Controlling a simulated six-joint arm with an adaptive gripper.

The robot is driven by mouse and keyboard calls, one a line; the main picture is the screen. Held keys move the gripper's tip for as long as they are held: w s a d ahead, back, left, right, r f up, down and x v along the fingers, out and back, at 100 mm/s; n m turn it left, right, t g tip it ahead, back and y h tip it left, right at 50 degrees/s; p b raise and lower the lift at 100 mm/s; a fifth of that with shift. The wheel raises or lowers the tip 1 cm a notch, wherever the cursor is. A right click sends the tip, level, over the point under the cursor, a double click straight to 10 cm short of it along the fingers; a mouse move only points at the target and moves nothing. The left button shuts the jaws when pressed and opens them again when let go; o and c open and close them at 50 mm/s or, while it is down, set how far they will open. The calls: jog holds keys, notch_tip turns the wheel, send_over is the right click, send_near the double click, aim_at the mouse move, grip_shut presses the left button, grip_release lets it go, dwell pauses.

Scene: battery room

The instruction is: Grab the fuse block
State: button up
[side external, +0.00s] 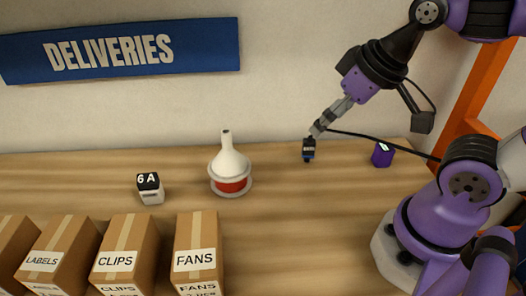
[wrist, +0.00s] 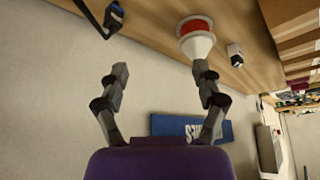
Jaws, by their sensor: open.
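The fuse block (side external: 150,188), a small white block with a black top marked "6 A", stands on the wooden bench left of the funnel. It also shows in the wrist view (wrist: 235,54), at upper right beyond the right finger. My gripper (side external: 318,129) is at the right of the bench in the side view, well away from the fuse block. In the wrist view its two fingers (wrist: 160,70) are spread, with nothing between them.
A white funnel (side external: 229,162) stands spout up over a red spool (side external: 230,186). Labelled cardboard boxes (side external: 195,240) line the front left.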

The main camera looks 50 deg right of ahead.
jog(key=shift+c, duration=0.2)
jog(key=n+y, duration=0.4)
jog(key=n, duration=0.6)
send_over(146, 187)
jog(key=s+d, duration=0.4)
jog(key=d, duration=0.1)
notch_tip(146, 187, down, 7)
jog(key=shift+n+g, duration=0.3)
jog(key=shift+n, duration=0.2)
jog(key=x, duration=0.6)
jog(key=shift+w+a, duration=0.2)
jog(key=shift+a, duration=0.25)
jog(key=x, duration=0.5)
jog(key=shift+w+a+f, duration=0.1)
jog(key=shift+a+f, duration=0.15)
grip_shut()
